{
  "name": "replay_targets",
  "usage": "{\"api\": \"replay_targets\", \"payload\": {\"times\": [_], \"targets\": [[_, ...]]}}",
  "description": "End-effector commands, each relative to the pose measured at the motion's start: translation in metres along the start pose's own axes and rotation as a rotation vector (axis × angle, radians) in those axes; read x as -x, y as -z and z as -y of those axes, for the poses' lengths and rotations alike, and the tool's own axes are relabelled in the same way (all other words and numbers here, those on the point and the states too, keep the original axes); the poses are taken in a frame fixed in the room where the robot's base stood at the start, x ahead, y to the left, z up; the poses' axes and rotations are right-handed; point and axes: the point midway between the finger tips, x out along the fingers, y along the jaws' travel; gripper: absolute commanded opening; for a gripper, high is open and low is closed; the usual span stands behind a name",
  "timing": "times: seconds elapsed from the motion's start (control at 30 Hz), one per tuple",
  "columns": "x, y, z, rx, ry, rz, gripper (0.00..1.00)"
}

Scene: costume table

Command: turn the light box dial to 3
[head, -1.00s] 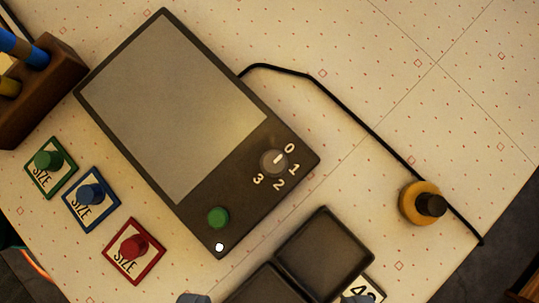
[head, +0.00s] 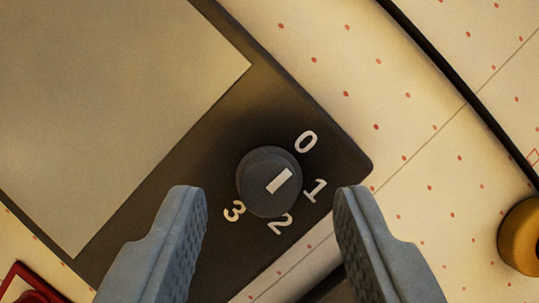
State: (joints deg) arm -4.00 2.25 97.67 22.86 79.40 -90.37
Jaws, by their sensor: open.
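The light box (head: 325,150) is a dark flat box with a pale grey panel (head: 100,90). Its round dial (head: 256,170) is dark with a white bar mark, and the numbers 0, 1, 2 and 3 curve around its right and lower sides. The mark slants to the upper right, closest to the 0. My gripper (head: 270,197) is open and empty. Its two blue-grey fingers come in from below, one to the left and one to the right of the dial, with clear gaps to it in the picture.
A black cable (head: 460,92) runs along the pale, red-dotted table top (head: 400,120) at upper right. Part of a yellow-orange round thing (head: 522,240) shows at the right edge. A red-edged card corner (head: 25,285) is at the lower left. A dark tray edge shows between the fingers.

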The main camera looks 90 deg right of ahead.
Motion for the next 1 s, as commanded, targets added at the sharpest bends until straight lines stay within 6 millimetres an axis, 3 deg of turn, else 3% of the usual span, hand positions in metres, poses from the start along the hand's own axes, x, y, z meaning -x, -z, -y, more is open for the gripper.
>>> {"api": "replay_targets", "payload": {"times": [0.17,0.47,0.7,1.0], "targets": [[-0.0109,0.0,0.0003,0.0,0.001,0.0,0.43],[-0.0123,-0.0001,0.0001,0.0,0.0,0.0,0.43],[-0.0121,-0.0002,0.0001,-0.001,0.0,0.0,0.0],[-0.0119,-0.0001,0.0003,-0.03,-0.014,0.0,0.0]]}}
